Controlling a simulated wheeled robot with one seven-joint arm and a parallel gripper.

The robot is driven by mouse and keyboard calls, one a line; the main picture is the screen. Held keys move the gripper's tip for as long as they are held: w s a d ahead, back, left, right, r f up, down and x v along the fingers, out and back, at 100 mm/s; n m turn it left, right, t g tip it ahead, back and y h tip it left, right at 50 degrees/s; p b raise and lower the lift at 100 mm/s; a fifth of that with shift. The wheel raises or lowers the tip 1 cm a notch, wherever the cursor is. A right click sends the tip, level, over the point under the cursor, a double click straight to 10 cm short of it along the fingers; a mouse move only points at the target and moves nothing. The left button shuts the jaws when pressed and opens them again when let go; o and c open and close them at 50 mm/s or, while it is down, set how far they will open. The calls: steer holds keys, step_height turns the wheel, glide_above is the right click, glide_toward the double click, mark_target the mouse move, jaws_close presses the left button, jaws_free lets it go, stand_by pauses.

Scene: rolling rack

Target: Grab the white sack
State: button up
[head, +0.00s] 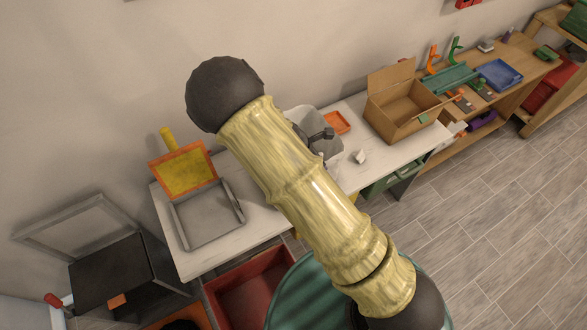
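I cannot make out a white sack for certain. A pale, whitish-grey shape (299,113) shows on the white table just behind my arm, partly hidden by it. A small white crumpled-looking item (360,156) lies on the table to its right, too small to identify. My arm, with yellow bamboo-like links and dark joints, crosses the middle of the view and covers part of the table. I cannot make out my gripper's fingers.
The white table (256,222) holds a grey tray-like frame (206,214) with an orange-rimmed yellow screen (186,172), a dark grey item (319,134), an orange tray (337,122) and an open cardboard box (397,111). A red bin (250,285) stands below. Open floor lies right.

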jaws_close()
steer(key=shift+r, duration=0.1)
stand_by(0.4)
step_height(320, 180, up, 10)
steer(key=shift+f+b, duration=0.1)
steer(key=shift+b, duration=0.9)
